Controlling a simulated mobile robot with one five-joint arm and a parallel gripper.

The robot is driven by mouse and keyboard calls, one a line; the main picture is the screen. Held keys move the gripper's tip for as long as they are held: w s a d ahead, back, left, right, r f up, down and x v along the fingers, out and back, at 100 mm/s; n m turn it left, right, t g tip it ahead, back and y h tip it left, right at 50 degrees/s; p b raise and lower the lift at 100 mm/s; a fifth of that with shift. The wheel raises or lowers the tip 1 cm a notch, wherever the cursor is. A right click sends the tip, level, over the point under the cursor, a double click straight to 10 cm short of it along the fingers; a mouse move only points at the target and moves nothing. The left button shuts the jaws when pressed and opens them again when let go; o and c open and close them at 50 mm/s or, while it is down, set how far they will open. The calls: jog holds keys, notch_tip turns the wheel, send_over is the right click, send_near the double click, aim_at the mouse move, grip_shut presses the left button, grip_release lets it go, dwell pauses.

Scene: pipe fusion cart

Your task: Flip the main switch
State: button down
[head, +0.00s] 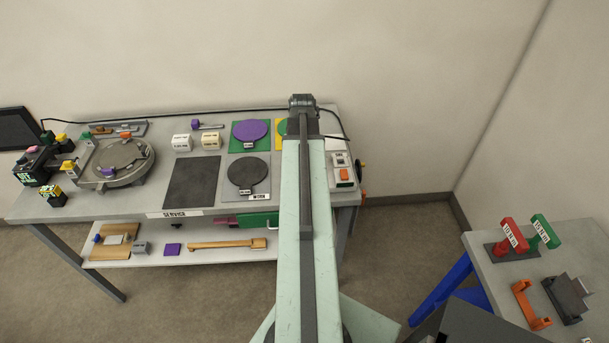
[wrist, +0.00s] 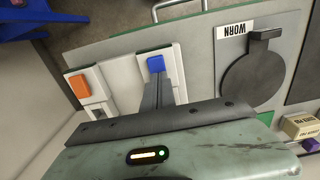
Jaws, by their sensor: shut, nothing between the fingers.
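Two white switch plates stand side by side in the wrist view. One has an orange rocker (wrist: 78,86) and the other a blue rocker (wrist: 155,65). I cannot read which is the main switch. The orange rocker also shows in the head view (head: 344,174), at the right end of the bench, just right of my arm; the blue one is hidden there. My gripper (wrist: 159,81) is shut and empty. Its dark fingertips are over the plate just below the blue rocker in the wrist view; I cannot tell whether they touch. In the head view my arm hides the fingers.
A dark disc (wrist: 252,80) beside a WORN label lies right of the switches in the wrist view. The bench (head: 130,205) holds a round machine (head: 118,160) at left and several pads. A second table (head: 500,275) with red and green handles stands at right, past open floor.

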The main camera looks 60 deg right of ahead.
notch_tip(320, 180, up, 7)
jog(key=p, duration=0.6)
jog(key=shift+f, duration=0.15)
jog(key=w+a+f+n+b, duration=0.2)
jog(key=w+a+n, duration=0.1)
jog(key=w+a, duration=0.8)
jog(key=w+a+f+n+b, duration=0.2)
jog(key=w+a+n, duration=0.1)
jog(key=w+a, duration=0.8)
jog(key=a+f+n+b, duration=0.2)
jog(key=a+f+n, duration=0.1)
jog(key=a, duration=2.4)
jog(key=shift+s+a+n+b, duration=0.2)
jog(key=shift+n+b, duration=0.2)
jog(key=shift+n, duration=0.5)
jog(key=shift+d, duration=0.1)
